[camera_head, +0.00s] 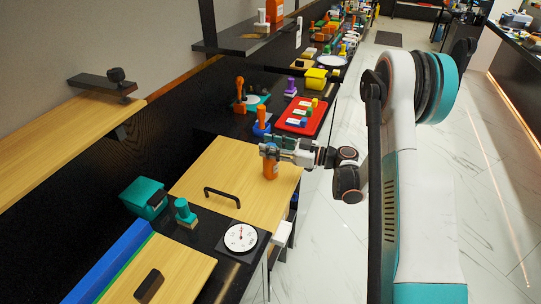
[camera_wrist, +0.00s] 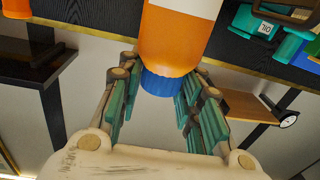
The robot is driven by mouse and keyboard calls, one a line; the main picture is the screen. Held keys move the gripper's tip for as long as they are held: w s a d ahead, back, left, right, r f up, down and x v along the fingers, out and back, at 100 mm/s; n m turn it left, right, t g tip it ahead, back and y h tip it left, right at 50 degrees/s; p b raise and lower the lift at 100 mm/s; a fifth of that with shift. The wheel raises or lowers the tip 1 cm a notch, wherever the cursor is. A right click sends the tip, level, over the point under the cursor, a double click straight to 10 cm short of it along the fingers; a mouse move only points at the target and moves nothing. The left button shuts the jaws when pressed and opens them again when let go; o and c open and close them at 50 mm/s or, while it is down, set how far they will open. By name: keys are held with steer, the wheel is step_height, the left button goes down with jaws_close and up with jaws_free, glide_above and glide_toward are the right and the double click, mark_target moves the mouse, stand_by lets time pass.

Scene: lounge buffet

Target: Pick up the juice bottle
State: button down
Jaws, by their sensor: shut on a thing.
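The juice bottle (camera_head: 271,169) is orange and shows below my gripper (camera_head: 270,151) in the head view, over the light wooden panel. In the wrist view the bottle (camera_wrist: 178,45) has a white band and a blue cap, and stands between the two green-padded fingers of my gripper (camera_wrist: 162,72). The fingers are shut on it, near the cap end. The cap is hidden by the gripper in the head view. I cannot tell whether the bottle's base touches the panel.
The wooden panel (camera_head: 215,170) has a black handle (camera_head: 222,194). A round white dial (camera_head: 240,237), a teal box (camera_head: 143,197) and a teal-handled stamp-like thing (camera_head: 185,212) are nearer. A red tray (camera_head: 300,116) and an orange-topped blue item (camera_head: 262,122) lie beyond. The floor at right is open.

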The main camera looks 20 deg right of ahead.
step_height(320, 180, up, 20)
steer(key=p, duration=0.6)
steer(key=shift+p, duration=0.4)
steer(key=shift+f, duration=0.1)
